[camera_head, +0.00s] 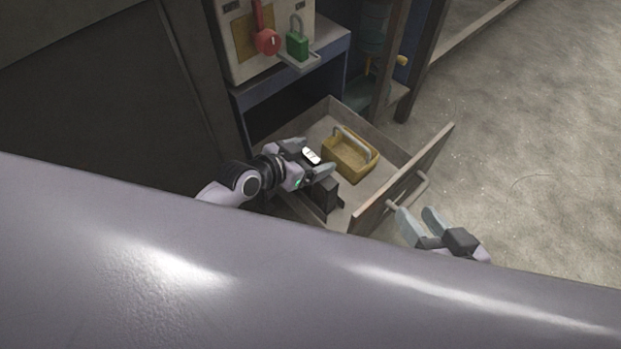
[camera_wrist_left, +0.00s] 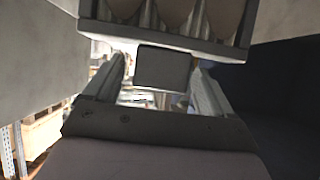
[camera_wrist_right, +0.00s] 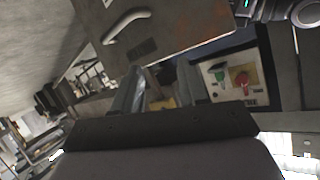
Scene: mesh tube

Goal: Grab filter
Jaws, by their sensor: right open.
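I cannot tell for certain which object is the filter. My left gripper (camera_head: 312,158) is over the open drawer, left of a yellow basket-like box with a handle (camera_head: 350,155). In the left wrist view a dark grey block (camera_wrist_left: 164,68) lies between its two spread fingers. I cannot tell if the fingers touch it. A black object (camera_head: 325,197) stands in the drawer below that gripper. My right gripper (camera_head: 417,222) is open and empty, outside the drawer near its front handle.
The drawer handle (camera_head: 421,186) is close to my right gripper. Bare floor (camera_head: 520,130) lies to the right.

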